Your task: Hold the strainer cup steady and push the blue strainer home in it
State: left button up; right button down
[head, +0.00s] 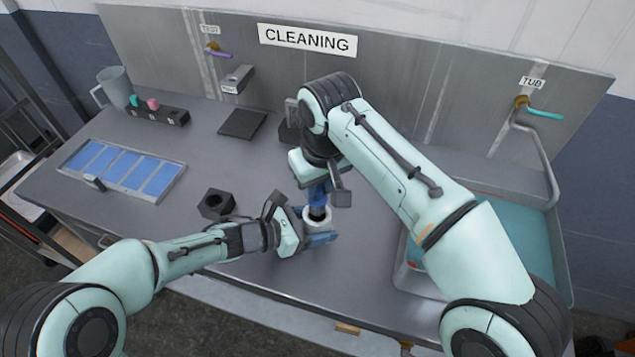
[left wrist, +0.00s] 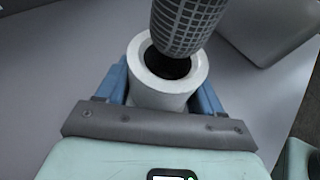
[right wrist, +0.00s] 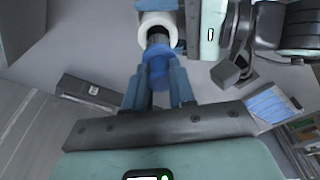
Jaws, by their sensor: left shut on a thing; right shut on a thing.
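The white strainer cup (head: 312,222) is upright above the front of the bench, with a dark round mouth in the left wrist view (left wrist: 162,94). My left gripper (head: 318,236) is shut on its sides. The blue strainer (right wrist: 157,66) hangs over the cup, with its grey mesh end (left wrist: 188,22) pointing down at the mouth. My right gripper (right wrist: 158,84) is shut on its blue part from above. In the left wrist view the mesh end overlaps the far side of the mouth and looks slightly tilted. I cannot tell whether its tip is inside.
A black holder block (head: 215,204) stands left of the cup. A tray with blue panels (head: 172,187), a black rack (head: 160,115) and a grey jug (head: 115,85) are further left. A sink tub (head: 552,235) lies at the right.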

jog(key=shift+f, duration=2.5)
dwell(1.1)
jog(key=c, duration=0.9)
grip_release()
jog(key=shift+o, duration=0.2)
jog(key=shift+r, duration=0.15)
notch_tip(320, 180, up, 12)
jog(key=s, duration=0.1)
jog(key=shift+s+d+f, duration=0.2)
jog(key=shift+s+d, duration=0.2)
jog(key=shift+d, duration=0.05)
pick_arm(q)
jog(key=o, duration=1.2)
jog(key=shift+a, duration=0.1)
